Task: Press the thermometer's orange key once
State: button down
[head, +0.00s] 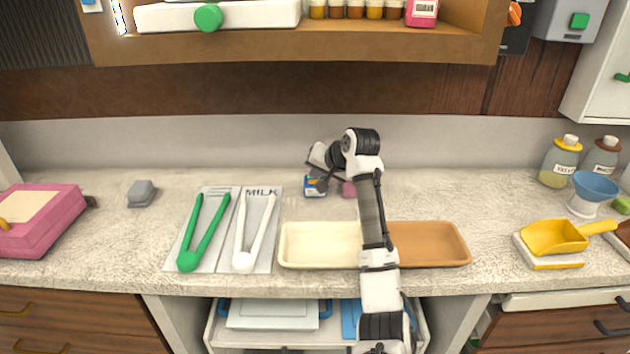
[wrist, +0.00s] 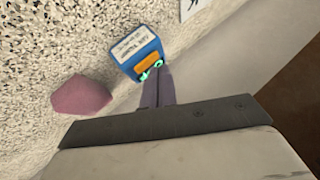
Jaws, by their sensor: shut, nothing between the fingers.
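The thermometer is a small blue device with a white label, standing at the back of the counter in the head view (head: 315,190) and near the top middle of the wrist view (wrist: 136,47). Its orange key (wrist: 147,61) is on the face below the label, partly bordered by my fingertips. My gripper (wrist: 151,70) is shut and empty, its teal-marked tips right at the key's lower edge. I cannot tell whether they touch it. In the head view my gripper (head: 321,181) reaches down over the thermometer and hides part of it.
A pink lump (wrist: 81,95) lies beside the thermometer, also in the head view (head: 349,189). A cream tray (head: 290,246) and a brown tray (head: 464,248) sit in front. Green tongs (head: 205,232) and white tongs (head: 243,258) lie left. The shelf (head: 300,48) overhangs behind.

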jog(key=shift+f, duration=0.45)
dwell(0.9)
jog(key=shift+r+p, duration=0.85)
jog(key=shift+p, duration=0.05)
jog(key=shift+r, duration=0.1)
notch_tip(320, 180, up, 5)
jog(key=p, duration=0.4)
jog(key=shift+p, duration=0.3)
